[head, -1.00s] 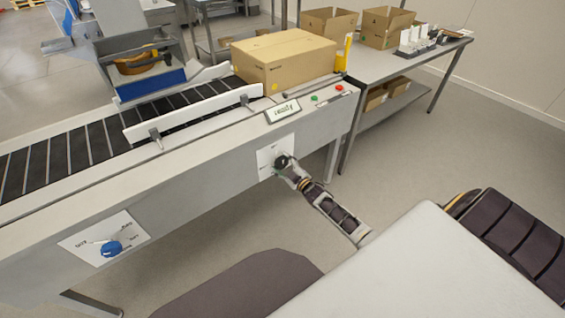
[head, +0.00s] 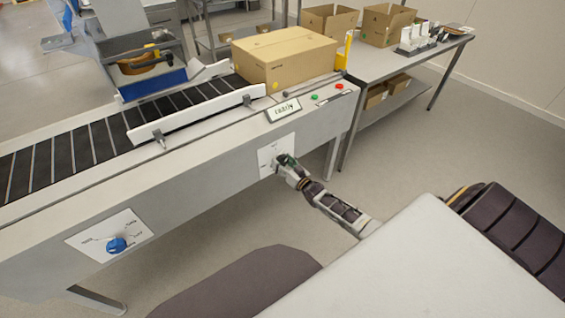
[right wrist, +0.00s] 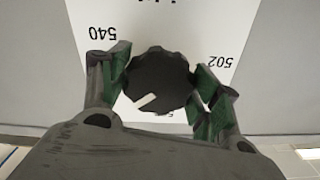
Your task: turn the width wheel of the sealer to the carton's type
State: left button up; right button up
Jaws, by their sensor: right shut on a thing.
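The sealer's width wheel is a black knob (right wrist: 158,78) with a white pointer mark, on a white plate (head: 272,152) on the front panel. My right gripper (head: 284,162) is shut on the knob, its green-padded fingers (right wrist: 162,85) gripping both sides. In the right wrist view the mark points to the lower left; labels 540 (right wrist: 102,33) and 502 (right wrist: 221,61) appear upside down, and the other labels are cut off or hidden. The closed carton (head: 284,58) sits on the conveyor, a small yellow dot on its side; its type is unreadable. My left gripper is out of view.
A small display (head: 283,110) reads "ready". Green and red buttons (head: 314,98) are to its right. A blue knob (head: 117,244) sits on another plate at lower left. A side table (head: 415,62) holds open boxes. The floor before the sealer is partly clear.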

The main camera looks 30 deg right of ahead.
jog(key=m, duration=0.3)
jog(key=shift+m, duration=0.4)
jog(key=m, duration=0.3)
jog(key=shift+m, duration=0.3)
jog(key=shift+a+m+b, duration=0.1)
jog(key=shift+m+b, duration=0.35)
jog(key=shift+m, duration=1.35)
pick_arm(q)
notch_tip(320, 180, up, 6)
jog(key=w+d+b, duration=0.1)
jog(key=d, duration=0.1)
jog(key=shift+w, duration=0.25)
pick_arm(e)
jog(key=shift+m, duration=1.6)
jog(key=shift+a, duration=0.1)
jog(key=o, duration=1)
jog(key=shift+r, duration=0.1)
